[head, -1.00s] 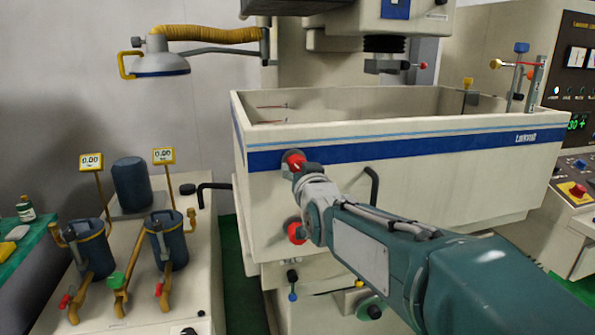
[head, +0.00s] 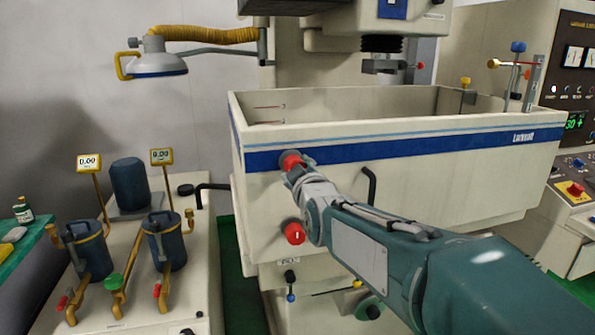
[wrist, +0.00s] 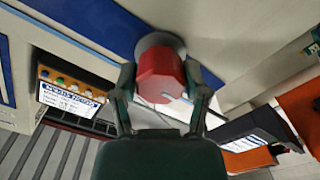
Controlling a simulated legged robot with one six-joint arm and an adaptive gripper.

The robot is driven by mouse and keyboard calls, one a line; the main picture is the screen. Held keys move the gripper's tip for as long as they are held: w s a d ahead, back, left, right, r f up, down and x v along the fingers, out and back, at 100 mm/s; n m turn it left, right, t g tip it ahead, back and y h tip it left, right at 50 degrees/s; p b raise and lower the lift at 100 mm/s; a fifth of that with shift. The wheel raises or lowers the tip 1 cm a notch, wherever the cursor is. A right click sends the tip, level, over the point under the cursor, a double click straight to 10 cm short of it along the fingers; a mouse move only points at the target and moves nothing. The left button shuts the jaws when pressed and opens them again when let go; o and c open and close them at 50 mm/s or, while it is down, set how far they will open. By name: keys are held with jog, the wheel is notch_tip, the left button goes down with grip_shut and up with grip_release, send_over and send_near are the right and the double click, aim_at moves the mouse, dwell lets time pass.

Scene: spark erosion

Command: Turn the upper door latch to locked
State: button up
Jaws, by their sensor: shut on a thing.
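The upper door latch is a red faceted knob (head: 290,161) on the blue stripe at the left end of the cream tank's front. In the wrist view the red knob (wrist: 160,74) sits on a round grey base between my two fingers. My gripper (wrist: 160,96) is shut on this knob, with one finger on each side. In the head view my gripper (head: 298,171) partly covers the latch. A thin pale mark shows on the knob's face in the wrist view. The lower latch (head: 294,232), also red, is below it, free of my gripper.
A black bent handle (head: 371,186) stands out from the tank front, right of the latches and close to my arm. The cream tank (head: 440,165) fills the middle. A bench with blue filter canisters (head: 166,242) stands at left, and a control cabinet (head: 575,100) at right.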

jog(key=shift+s+a+r+n, duration=0.1)
jog(key=shift+r+n, duration=0.2)
jog(key=shift+n, duration=0.2)
jog(key=o, duration=1.1)
jog(key=shift+o, duration=0.2)
jog(key=shift+a+f, duration=0.15)
jog(key=shift+a, duration=0.05)
jog(key=shift+d, duration=0.1)
jog(key=shift+s+d, duration=0.1)
jog(key=shift+s, duration=0.1)
jog(key=v, duration=1.1)
jog(key=shift+s, duration=0.25)
